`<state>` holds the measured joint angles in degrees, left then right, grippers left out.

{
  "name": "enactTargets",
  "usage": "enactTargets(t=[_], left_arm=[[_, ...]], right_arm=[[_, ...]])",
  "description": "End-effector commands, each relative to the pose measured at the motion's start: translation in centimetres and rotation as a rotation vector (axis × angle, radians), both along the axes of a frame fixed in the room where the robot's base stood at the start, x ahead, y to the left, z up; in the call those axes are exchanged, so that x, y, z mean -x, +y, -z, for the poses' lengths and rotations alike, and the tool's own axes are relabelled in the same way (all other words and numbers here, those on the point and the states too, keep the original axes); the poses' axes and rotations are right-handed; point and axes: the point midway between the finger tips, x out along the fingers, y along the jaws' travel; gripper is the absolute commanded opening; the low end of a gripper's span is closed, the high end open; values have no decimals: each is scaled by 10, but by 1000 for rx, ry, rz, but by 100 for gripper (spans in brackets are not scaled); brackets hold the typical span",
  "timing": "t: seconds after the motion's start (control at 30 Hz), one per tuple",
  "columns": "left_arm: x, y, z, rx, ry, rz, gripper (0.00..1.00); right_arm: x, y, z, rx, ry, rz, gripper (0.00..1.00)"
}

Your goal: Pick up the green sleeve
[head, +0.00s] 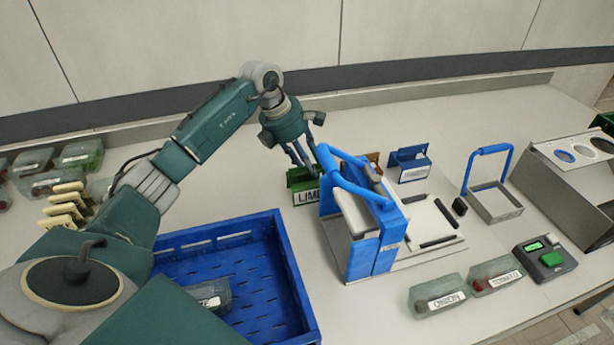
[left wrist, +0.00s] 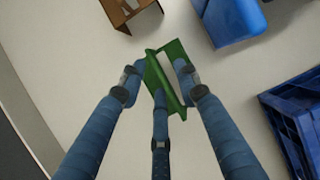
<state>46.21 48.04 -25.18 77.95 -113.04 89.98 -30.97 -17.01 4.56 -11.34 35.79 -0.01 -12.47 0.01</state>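The green sleeve (head: 305,188), a small folded holder with a white label that appears to read LIME, stands on the table left of the blue-framed press. My left gripper (head: 304,166) is right above it, pointing down. In the left wrist view the sleeve (left wrist: 172,68) lies between the spread blue fingers of the left gripper (left wrist: 157,84), which is open around it. Whether any finger touches the sleeve I cannot tell. My right gripper is not in view.
The blue-framed press (head: 375,235) stands close right of the sleeve, and a blue crate (head: 290,275) is in front. A brown sleeve (left wrist: 125,12) and a blue sleeve (head: 410,170) stand behind.

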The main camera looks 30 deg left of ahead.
Motion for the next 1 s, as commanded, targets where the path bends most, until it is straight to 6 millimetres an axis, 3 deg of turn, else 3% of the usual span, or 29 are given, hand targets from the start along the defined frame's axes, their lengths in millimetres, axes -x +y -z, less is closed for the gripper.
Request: enactTargets(t=[0.33,0.5,1.0], left_arm=[[-2,-2,9,-1,0,0,30],[-2,-2,9,-1,1,0,0],[-3,-2,4,-1,-2,0,0]], right_arm=[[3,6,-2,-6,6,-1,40],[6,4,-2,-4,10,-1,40],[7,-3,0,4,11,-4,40]])
